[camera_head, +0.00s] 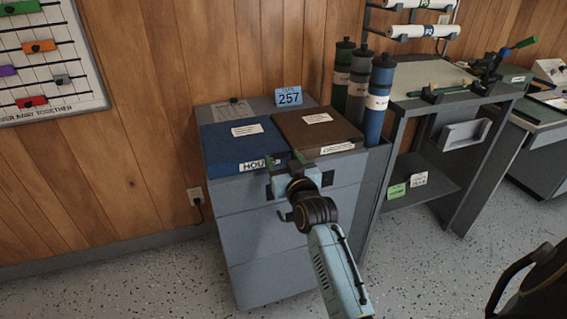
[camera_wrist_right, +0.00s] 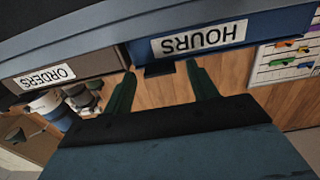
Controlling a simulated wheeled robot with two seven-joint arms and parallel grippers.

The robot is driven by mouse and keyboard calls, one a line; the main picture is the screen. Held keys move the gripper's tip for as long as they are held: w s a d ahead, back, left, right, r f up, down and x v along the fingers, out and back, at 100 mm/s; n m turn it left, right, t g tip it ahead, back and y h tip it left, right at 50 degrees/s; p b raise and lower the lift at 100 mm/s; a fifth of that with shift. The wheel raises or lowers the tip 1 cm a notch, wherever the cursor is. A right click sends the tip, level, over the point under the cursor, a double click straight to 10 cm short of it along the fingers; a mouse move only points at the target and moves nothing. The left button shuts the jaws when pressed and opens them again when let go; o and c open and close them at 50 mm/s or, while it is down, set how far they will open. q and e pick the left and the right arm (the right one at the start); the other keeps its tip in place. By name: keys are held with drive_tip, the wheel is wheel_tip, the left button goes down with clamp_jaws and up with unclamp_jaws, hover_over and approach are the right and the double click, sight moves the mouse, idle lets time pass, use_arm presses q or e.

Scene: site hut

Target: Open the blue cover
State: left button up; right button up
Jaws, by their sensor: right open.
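The blue cover (camera_head: 243,145) lies flat and closed on top of a grey drawer cabinet, with a white label on top and "HOURS" on its front edge. In the wrist view its front edge (camera_wrist_right: 265,30) shows upside down, with a small dark tab (camera_wrist_right: 158,70) jutting from it. My right gripper (camera_head: 288,160) is at the front of the cabinet top, near the cover's right front corner. In the wrist view its two dark green fingers (camera_wrist_right: 161,72) are apart, one on each side of the tab, with nothing held. My left gripper is out of view.
A brown cover (camera_head: 318,130), marked "ORDERS" in the wrist view, lies right beside the blue one. Several capped tubes (camera_head: 378,98) stand to the right, before a grey workbench (camera_head: 440,95). The floor at left is clear.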

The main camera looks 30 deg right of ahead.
clamp_jaws()
idle(0.5)
drive_tip(key=shift+r, duration=0.15)
